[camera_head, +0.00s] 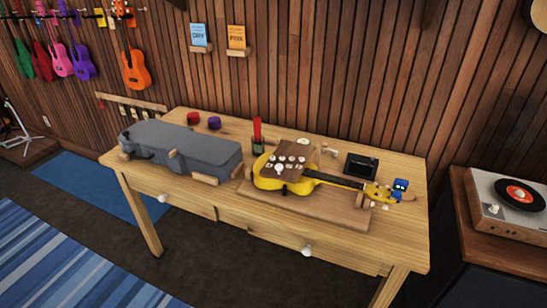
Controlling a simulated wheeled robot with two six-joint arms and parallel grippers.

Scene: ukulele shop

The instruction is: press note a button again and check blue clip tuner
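A yellow ukulele (268,182) lies on a wooden board (320,215) on the right half of the workbench. A brown panel (271,166) with several round white buttons appears over its body. The letters on the buttons are too small to read, so I cannot tell which is note A. A blue clip tuner (400,184) sits at the headstock (376,193), at the right end of the ukulele. Its display cannot be read from here. Neither of my grippers is in the head view.
A grey case (180,148) fills the left of the workbench (283,220). Red (193,118) and purple (214,122) round items stand behind it. A small black box (361,165) stands behind the ukulele neck. A record player (508,205) is at the right. Floor in front is clear.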

